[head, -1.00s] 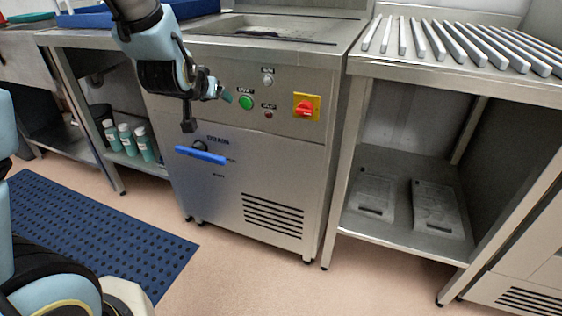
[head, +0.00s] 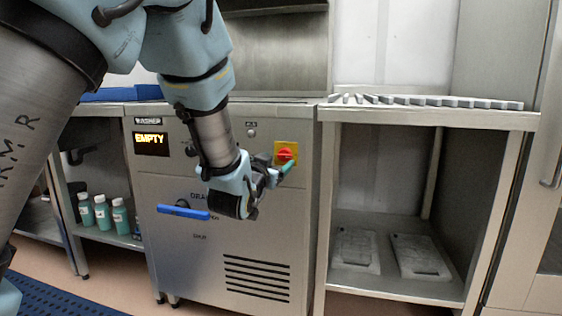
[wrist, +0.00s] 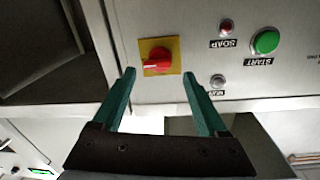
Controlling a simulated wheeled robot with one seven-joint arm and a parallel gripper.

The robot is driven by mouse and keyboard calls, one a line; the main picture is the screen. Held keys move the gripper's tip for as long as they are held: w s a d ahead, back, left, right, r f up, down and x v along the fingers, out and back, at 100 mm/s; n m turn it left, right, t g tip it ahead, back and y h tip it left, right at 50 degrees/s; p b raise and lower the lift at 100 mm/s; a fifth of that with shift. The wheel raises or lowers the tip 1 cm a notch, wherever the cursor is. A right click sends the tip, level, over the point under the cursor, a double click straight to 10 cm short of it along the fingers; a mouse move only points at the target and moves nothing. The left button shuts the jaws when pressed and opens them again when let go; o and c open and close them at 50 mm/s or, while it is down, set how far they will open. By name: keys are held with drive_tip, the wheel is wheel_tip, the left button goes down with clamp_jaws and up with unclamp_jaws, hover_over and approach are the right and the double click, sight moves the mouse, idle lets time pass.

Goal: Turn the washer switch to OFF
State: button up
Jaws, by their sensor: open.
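The washer switch (head: 285,154) is a red rotary knob on a yellow square plate, on the upper right of the steel washer front (head: 200,255). In the wrist view the red knob (wrist: 157,62) sits ahead of my fingers, a little left of the middle of the gap, and its handle lies roughly sideways. My gripper (wrist: 158,85) is open and empty, with its teal fingers apart. In the head view my gripper (head: 288,167) is at the lower edge of the yellow plate. I cannot tell whether the fingers touch the knob. No switch position labels are readable.
A green START button (wrist: 266,41) and a red SOAP button (wrist: 226,27) are beside the switch. A display (head: 151,142) reads EMPTY. A blue drain lever (head: 183,212) sticks out lower left. A steel rack table (head: 430,117) stands to the right.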

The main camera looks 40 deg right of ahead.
sight(282, 157)
drive_tip(key=shift+x, duration=2.55)
